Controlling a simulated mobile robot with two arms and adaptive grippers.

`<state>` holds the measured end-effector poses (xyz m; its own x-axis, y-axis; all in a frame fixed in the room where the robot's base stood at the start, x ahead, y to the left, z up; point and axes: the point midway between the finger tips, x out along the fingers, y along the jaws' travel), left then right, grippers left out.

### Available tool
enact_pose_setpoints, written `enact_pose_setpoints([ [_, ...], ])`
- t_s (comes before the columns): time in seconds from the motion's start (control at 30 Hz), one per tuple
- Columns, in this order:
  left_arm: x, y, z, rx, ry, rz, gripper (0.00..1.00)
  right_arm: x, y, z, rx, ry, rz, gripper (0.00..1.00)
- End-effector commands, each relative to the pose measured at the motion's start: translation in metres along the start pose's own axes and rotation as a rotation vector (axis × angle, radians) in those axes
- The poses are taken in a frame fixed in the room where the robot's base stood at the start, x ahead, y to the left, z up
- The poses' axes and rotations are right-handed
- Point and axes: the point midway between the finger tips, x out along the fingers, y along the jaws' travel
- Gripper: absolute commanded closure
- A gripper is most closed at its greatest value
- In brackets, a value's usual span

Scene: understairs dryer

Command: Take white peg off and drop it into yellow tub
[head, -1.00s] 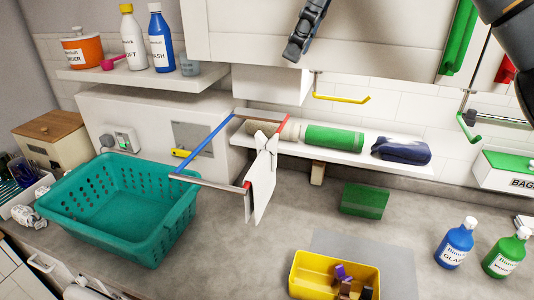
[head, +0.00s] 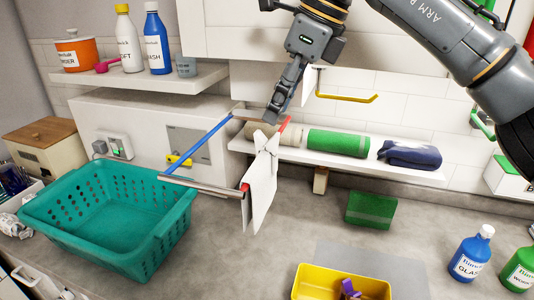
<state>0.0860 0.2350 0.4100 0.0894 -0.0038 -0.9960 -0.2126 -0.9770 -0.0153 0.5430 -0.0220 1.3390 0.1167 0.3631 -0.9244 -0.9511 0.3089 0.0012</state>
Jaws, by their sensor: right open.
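The white peg (head: 266,142) is clipped on the front bar of a small drying rack (head: 205,186), over a hanging white cloth (head: 261,193). My right gripper (head: 272,116) reaches down from the top, just above and behind the peg in the picture. It is open and holds nothing; I cannot tell how far it is from the peg in depth. The yellow tub (head: 343,279) stands on the counter at the bottom, cut off by the frame edge, with purple and brown pieces inside. My left gripper is not in view.
A teal basket (head: 112,222) stands at left. A shelf (head: 350,166) behind the rack holds a green roll (head: 338,142) and a dark blue cloth (head: 410,154). A green block (head: 370,210) and a blue bottle (head: 470,254) stand on the counter. Counter between rack and tub is clear.

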Motion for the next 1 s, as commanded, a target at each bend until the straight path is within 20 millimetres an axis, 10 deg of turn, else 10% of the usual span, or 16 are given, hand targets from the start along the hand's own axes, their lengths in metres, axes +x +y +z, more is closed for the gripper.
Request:
enact_pose_setpoints([
  [0.7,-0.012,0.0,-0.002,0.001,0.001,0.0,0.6,0.053,0.008,-0.006,0.001,-0.001,0.0,0.55],
  [0.9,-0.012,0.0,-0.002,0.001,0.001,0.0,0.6,0.053,0.008,-0.006,0.001,-0.001,0.0,0.94],
  [1.0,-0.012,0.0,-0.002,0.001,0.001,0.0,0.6,0.053,0.008,-0.006,0.0,-0.001,0.0,0.94],
])
